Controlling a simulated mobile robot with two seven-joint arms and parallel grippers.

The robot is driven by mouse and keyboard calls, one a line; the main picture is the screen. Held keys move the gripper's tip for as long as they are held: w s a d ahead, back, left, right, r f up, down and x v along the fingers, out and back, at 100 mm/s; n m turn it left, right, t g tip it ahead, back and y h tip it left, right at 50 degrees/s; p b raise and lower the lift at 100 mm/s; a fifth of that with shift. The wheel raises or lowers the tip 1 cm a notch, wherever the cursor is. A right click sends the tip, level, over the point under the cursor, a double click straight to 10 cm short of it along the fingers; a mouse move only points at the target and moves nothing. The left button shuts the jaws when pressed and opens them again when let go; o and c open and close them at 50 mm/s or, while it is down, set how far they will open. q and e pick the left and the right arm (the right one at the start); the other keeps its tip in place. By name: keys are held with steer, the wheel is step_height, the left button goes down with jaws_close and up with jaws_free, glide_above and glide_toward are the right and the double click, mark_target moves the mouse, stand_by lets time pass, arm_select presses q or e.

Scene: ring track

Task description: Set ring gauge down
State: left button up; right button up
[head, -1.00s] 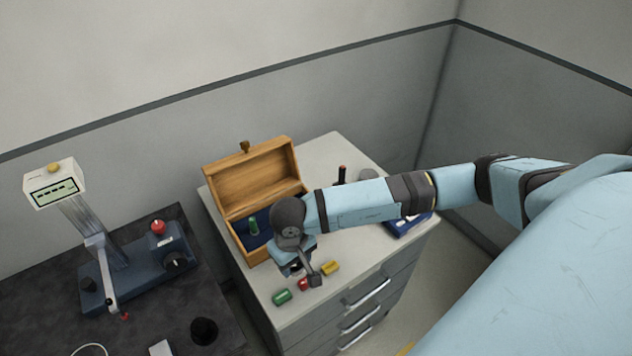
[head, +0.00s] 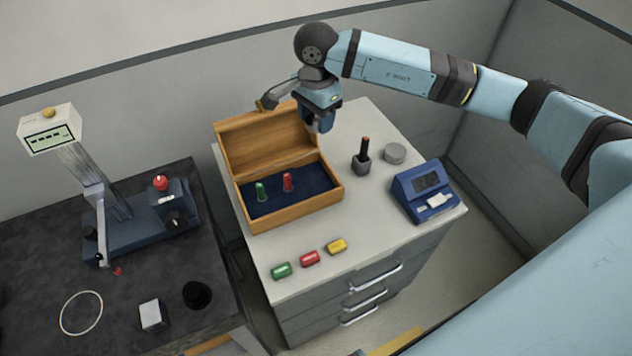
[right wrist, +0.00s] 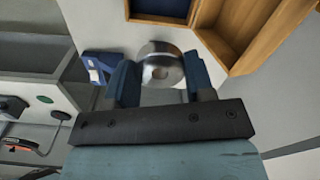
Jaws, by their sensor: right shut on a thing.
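The ring gauge (right wrist: 160,68), a silver metal ring with a round hole, sits between the two fingers of my right gripper (right wrist: 160,82) in the right wrist view. The gripper is shut on it. In the head view my right gripper (head: 320,124) is at the back right of the open wooden box (head: 300,216), by its lid, above the cabinet top (head: 375,235). The ring itself cannot be made out there. The box has a dark blue lining and holds a green piece (head: 261,192) and a red piece (head: 287,182). My left gripper is not in view.
The cabinet also bears a dark cup with a stick (head: 362,160), a grey disc (head: 394,153), a blue device (head: 423,192) and green, red and yellow pieces (head: 309,259) along the front. A measuring stand (head: 140,222) is on the dark bench at left.

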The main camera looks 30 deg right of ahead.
steer(key=p, duration=0.3)
glide_above(316, 181)
step_height(316, 181, down, 14)
steer(key=shift+w+f, duration=0.1)
steer(key=shift+f, duration=0.6)
step_height(316, 181, down, 4)
steer(key=shift+p, duration=0.3)
steer(key=shift+f, duration=0.1)
steer(key=shift+f+b, duration=0.15)
steer(key=shift+b, duration=0.15)
steer(key=o, duration=1)
